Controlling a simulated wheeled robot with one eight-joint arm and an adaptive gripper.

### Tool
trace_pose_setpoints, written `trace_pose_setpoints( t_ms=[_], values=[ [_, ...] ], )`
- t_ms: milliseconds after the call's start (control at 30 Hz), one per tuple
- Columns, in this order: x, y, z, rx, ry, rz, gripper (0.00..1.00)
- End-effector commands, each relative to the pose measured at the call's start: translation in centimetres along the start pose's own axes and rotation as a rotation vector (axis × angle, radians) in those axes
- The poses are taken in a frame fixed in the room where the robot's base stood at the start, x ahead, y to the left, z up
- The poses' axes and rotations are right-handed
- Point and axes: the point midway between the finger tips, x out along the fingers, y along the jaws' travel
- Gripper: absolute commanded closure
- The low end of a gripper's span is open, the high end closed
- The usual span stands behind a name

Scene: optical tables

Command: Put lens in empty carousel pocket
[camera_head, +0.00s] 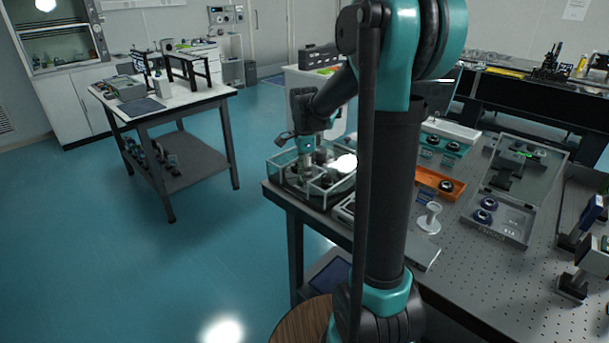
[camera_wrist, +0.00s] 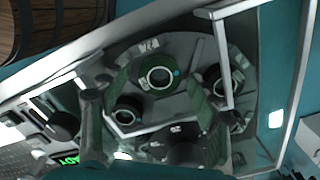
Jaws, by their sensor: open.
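The carousel (camera_head: 295,184) sits inside a clear-walled box at the table's left corner. My gripper (camera_head: 305,172) reaches down into this box from above. Parts of the carousel are covered by my fingers, so I cannot tell which pocket is empty.
The box's pale rim (camera_wrist: 228,8) stands close around my gripper. Right of the box are an orange tray (camera_head: 437,184), a white stand (camera_head: 430,216) and a grey tray (camera_head: 492,232) with dark rings. A wooden barrel (camera_head: 303,322) stands below the table.

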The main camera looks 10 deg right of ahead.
Motion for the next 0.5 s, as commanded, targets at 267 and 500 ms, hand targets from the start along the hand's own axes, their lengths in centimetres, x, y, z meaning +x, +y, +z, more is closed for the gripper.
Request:
trace_pose_setpoints(
  t_ms=[267, 500],
  values=[
    [-1.3, 0.0, 0.0, 0.0, 0.0, 0.0, 0.38],
    [-5.9, 0.0, 0.0, 0.0, 0.0, 0.0, 0.38]
  ],
)
